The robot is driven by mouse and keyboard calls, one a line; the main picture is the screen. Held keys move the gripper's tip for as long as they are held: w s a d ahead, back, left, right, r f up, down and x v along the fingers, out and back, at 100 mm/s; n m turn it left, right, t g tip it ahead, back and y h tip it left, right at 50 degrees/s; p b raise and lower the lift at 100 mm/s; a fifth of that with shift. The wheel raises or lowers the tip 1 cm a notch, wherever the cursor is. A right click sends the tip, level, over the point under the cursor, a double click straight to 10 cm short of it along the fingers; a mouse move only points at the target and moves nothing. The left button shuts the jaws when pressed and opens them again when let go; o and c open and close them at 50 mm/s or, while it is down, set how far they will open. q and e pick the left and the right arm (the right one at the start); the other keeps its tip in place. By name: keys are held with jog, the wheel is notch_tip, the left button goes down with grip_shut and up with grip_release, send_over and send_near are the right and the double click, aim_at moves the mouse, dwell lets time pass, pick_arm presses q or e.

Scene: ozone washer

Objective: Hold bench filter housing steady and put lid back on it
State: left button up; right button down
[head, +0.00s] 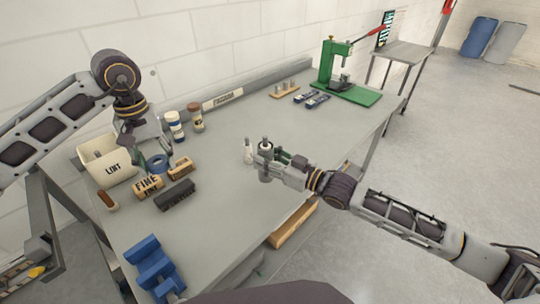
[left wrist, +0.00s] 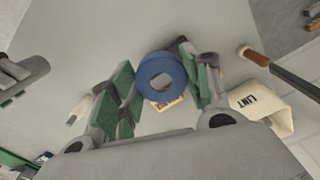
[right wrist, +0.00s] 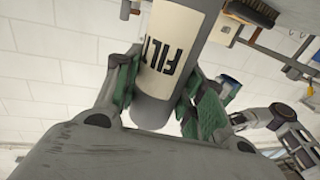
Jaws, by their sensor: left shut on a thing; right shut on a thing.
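In the right wrist view the housing (right wrist: 188,18) has a cream "FILT" label between green finger pads. A thick blue ring (left wrist: 146,76), apparently the lid, sits between my left gripper's green pads (left wrist: 160,78). In the head view the ring (head: 158,160) is above the left part of the bench, apart from the housing. The left fingers (head: 155,158) partly hide it there.
A LINT bin (head: 108,168), FINE block (head: 148,186), dark brush (head: 176,195) and jars (head: 175,126) crowd the left of the bench. A blue vise (head: 155,265) is at the front, a green press (head: 345,80) at the back.

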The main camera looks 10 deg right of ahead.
jog(key=shift+a+f, duration=0.1)
jog(key=shift+f, duration=0.05)
jog(key=shift+s+a+n+g+y, duration=0.15)
jog(key=shift+a+n+g+y, duration=0.25)
jog(key=shift+a+g, duration=0.1)
jog(key=shift+s+a+f, duration=0.1)
jog(key=shift+a+f, duration=0.15)
jog(key=shift+s+a+f+n+g+y, duration=0.1)
jog(key=shift+a+f+n+g+y, duration=0.2)
jog(key=shift+n+g, duration=0.15)
jog(key=shift+s+a+f+n+g+y, duration=0.15)
jog(key=shift+a+f+n+g+y, duration=0.1)
jog(key=shift+a+g, duration=0.15)
jog(key=shift+s+a+f+n+g+y, duration=0.15)
jog(key=shift+a+n+g, duration=0.05)
jog(key=shift+a+g, duration=0.2)
jog(key=shift+s+a+f, duration=0.1)
jog(key=shift+f, duration=0.15)
